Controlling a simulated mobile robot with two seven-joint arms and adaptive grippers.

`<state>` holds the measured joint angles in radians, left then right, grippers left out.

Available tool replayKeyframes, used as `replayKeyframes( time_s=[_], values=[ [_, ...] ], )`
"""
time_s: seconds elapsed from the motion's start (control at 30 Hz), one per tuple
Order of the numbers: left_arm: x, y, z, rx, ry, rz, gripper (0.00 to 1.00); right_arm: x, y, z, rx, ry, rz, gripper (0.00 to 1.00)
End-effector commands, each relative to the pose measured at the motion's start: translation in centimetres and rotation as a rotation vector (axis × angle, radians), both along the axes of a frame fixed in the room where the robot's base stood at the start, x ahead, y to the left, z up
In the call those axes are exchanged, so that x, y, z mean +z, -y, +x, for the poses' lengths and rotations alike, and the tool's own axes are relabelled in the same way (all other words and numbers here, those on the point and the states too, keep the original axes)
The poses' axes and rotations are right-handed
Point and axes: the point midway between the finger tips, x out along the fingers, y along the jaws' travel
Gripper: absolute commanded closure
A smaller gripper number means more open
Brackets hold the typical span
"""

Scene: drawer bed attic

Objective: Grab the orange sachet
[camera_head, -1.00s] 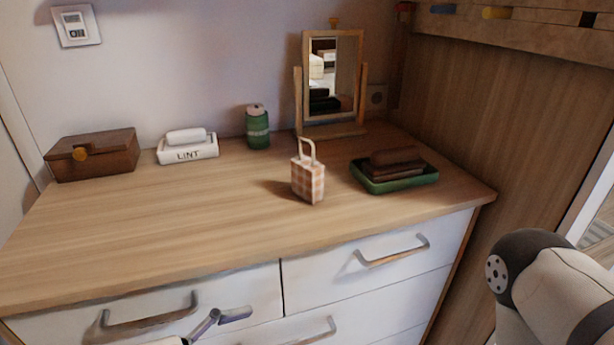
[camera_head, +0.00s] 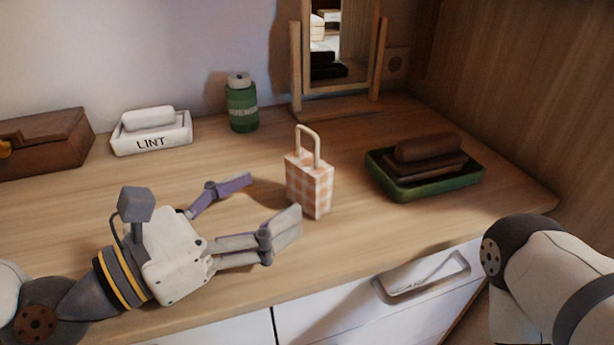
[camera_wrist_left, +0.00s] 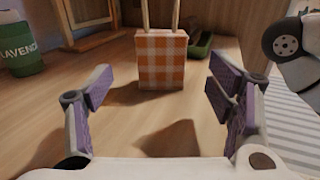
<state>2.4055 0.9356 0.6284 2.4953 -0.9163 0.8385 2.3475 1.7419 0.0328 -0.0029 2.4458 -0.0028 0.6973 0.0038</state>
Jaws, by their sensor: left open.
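The orange sachet (camera_head: 309,186) is a small orange-and-white checked bag with a pale loop handle. It stands upright on the wooden dresser top. It also shows in the left wrist view (camera_wrist_left: 161,60), ahead and between the finger lines. My left gripper (camera_head: 270,205) is open and empty, low over the dresser top, just left of the sachet with its fingers pointing toward it. The fingers show in the left wrist view (camera_wrist_left: 160,92) with a gap before the sachet. My right arm shows at the right edge of the head view, but its gripper is out of view.
A green tray (camera_head: 425,190) with brown blocks stands right of the sachet. A green lavender canister (camera_head: 242,105), a white lint box (camera_head: 150,140) and a brown box (camera_head: 45,145) stand behind. A mirror stand (camera_head: 335,108) is at the back. The dresser's front edge is near.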

Motion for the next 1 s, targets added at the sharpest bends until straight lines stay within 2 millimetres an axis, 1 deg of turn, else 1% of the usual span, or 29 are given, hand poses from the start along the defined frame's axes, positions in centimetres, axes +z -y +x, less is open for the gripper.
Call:
replayKeyframes(
  time_s=[0.03, 0.2, 0.33, 0.4, 0.5, 0.7, 0.77, 0.8, 0.87, 0.9, 0.93, 1.0],
  values=[
    [-0.5, 0.7, 0.5, -0.004, -0.005, 0.005, 0.25, -0.3, 0.0, -0.2, 0.0, -0.006, 0.0, 0.63],
    [0.1, 2.3, 1.8, -0.002, 0.001, 0.003, 0.25, 0.2, 0.0, 0.2, 0.0, 0.007, 0.0, 0.63],
    [0.9, 4.3, 3.3, -0.004, 0.007, 0.003, 0.25, 0.7, 0.0, 0.7, 0.0, 0.022, 0.0, 0.63],
    [0.7, 5.2, 4.1, -0.003, 0.003, 0.004, 0.25, 0.7, 0.0, 0.7, 0.0, 0.022, 0.0, 0.63],
    [0.6, 5.8, 4.7, 0.0, 0.0, 0.0, 0.25, 0.7, 0.0, 0.7, 0.0, 0.022, 0.0, 0.63],
    [0.6, 5.9, 4.8, 0.001, -0.001, -0.001, 0.25, 0.7, 0.0, 0.7, 0.0, 0.022, 0.0, 0.63],
    [0.6, 5.9, 4.8, 0.001, -0.001, -0.001, 0.39, 0.7, 0.0, 0.7, 0.0, 0.022, 0.0, 0.63],
    [0.6, 5.8, 4.8, 0.001, -0.001, -0.001, 0.48, 0.7, 0.0, 0.7, 0.0, 0.022, 0.0, 0.63],
    [0.6, 5.8, 4.8, 0.001, -0.001, -0.001, 0.61, 0.7, 0.0, 0.7, 0.0, 0.022, 0.0, 0.63],
    [0.6, 5.8, 4.8, 0.001, -0.001, -0.001, 0.7, 0.7, 0.0, 0.7, 0.0, 0.022, 0.0, 0.63],
    [0.6, 5.8, 4.8, 0.001, -0.001, -0.001, 0.77, 0.7, 0.0, 0.7, 0.0, 0.022, 0.0, 0.63],
    [0.6, 5.8, 4.8, 0.001, -0.001, -0.001, 0.77, 0.7, 0.0, 0.7, 0.0, 0.022, 0.0, 0.63]
  ],
)
